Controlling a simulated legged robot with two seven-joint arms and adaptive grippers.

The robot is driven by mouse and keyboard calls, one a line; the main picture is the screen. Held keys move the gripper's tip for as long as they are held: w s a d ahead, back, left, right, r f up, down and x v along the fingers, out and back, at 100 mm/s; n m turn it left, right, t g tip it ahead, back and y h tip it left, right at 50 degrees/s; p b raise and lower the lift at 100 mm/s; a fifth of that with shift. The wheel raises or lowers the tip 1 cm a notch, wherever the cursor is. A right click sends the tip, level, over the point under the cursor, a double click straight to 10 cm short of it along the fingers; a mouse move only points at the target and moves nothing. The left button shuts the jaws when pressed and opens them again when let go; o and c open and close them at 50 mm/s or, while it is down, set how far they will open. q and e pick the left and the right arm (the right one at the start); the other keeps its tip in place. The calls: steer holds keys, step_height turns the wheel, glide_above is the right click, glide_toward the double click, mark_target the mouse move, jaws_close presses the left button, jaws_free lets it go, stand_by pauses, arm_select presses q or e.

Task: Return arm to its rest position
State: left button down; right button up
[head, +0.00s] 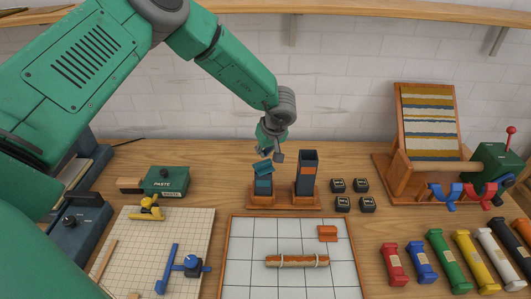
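My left arm is green and reaches in from the upper left. Its gripper (271,155) hangs fingers-down above the left of two dark posts, near the middle of the bench. Its two small fingers stand apart with a gap between them, and I see nothing held there. The left post (263,186) is short, with a tilted teal top just below the fingers; I cannot tell whether they touch. My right gripper is not in view.
A taller dark post (306,172) stands close right of the gripper. Several black blocks (338,185) sit beyond it. A wooden rack (428,121) and a green machine (496,165) are at right. A gridded board (290,236) bears a tied roll (297,261).

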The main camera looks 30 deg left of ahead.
arm_select(q)
steer(key=shift+r, duration=2.15)
steer(key=shift+f, duration=0.1)
